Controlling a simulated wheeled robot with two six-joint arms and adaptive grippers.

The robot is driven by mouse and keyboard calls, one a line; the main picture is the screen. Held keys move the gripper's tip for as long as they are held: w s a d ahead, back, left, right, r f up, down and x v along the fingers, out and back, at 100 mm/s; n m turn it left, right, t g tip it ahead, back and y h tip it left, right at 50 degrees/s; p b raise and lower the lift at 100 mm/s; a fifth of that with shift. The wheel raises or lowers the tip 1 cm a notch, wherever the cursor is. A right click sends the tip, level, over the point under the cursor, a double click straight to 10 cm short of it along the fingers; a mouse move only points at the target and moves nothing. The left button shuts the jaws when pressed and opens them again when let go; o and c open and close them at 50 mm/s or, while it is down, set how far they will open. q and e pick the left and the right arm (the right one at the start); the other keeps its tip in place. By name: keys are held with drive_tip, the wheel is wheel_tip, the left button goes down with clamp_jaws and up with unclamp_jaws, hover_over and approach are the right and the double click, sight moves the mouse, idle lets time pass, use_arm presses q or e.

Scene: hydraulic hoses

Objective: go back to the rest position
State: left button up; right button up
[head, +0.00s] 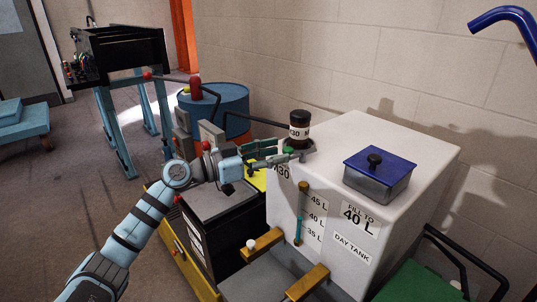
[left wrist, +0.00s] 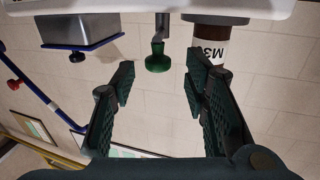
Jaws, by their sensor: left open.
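My left gripper (head: 272,155) is at the near left top corner of the white day tank (head: 410,150), its fingers pointing right. In the left wrist view the gripper (left wrist: 160,72) is open, with a green knob on a grey stem (left wrist: 158,60) between or just beyond its fingertips. I see no finger touching the knob. A brown bottle with a dark lid (head: 299,128) stands upright on the tank just beyond the fingers. Its label, reading M3 upside down, shows beside the right finger in the left wrist view (left wrist: 212,45). My right gripper is out of view.
A blue-lidded box (head: 380,172) sits on the tank top. A level gauge (head: 300,215) runs down the tank's front. A blue drum (head: 218,105) and black-topped stand (head: 125,50) are behind. A blue pipe (head: 503,17) hangs upper right. Open floor (head: 60,190) lies left.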

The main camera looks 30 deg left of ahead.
use_arm(q)
drive_tip(key=v, duration=0.3)
drive_tip(key=shift+s+a, duration=0.15)
